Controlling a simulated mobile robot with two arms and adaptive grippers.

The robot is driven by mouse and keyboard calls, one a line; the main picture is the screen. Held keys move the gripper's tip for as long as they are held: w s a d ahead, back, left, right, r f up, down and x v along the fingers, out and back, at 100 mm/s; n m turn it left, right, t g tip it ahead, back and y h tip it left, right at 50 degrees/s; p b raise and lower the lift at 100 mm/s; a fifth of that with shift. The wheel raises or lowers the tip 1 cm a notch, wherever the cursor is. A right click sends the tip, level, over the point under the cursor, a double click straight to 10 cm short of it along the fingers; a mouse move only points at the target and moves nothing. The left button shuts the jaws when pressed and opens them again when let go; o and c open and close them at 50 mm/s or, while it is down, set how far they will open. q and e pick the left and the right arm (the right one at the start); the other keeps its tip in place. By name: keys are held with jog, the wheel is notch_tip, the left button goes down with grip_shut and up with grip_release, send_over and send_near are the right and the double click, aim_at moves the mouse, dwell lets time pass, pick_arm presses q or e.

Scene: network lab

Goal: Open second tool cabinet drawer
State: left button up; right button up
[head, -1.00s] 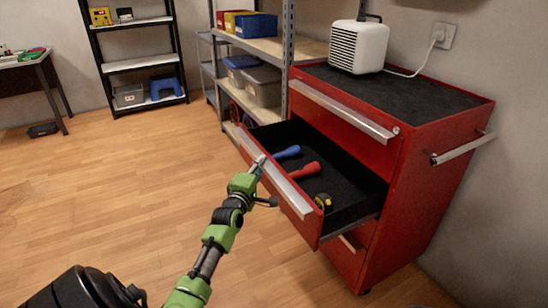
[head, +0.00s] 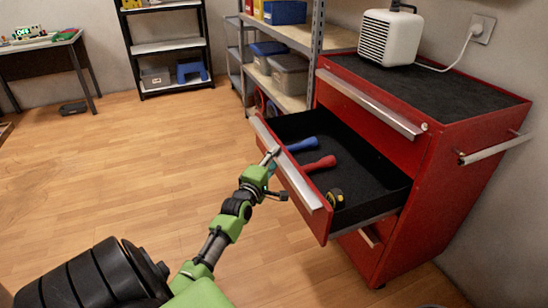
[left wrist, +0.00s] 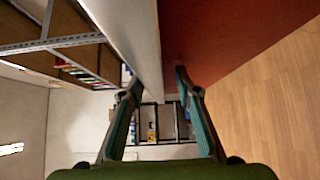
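The red tool cabinet (head: 402,210) stands at the right. Its second drawer (head: 285,175) is pulled well out, with a long silver handle (head: 311,194) along the front. Inside the drawer are a blue-handled tool (head: 303,144), a red-handled tool (head: 319,164) and a yellow-black tape measure (head: 336,197). My left gripper (head: 271,157) is at the far part of this handle. In the left wrist view, its fingers (left wrist: 159,95) are apart, with the pale handle strip and red front close to the tips; contact is unclear. My right gripper is not in view.
The top drawer (head: 371,104) is closed. A white heater (head: 389,38) stands on the cabinet top. A metal shelf (head: 317,42) with bins stands just beyond the cabinet. The wooden floor (head: 130,160) at left is clear.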

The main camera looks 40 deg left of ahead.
pick_arm(q)
jog(key=shift+r, duration=0.2)
jog(key=v, duration=1.2)
jog(key=shift+f, duration=0.15)
jog(key=shift+w+d, duration=0.1)
jog(key=shift+d, duration=0.05)
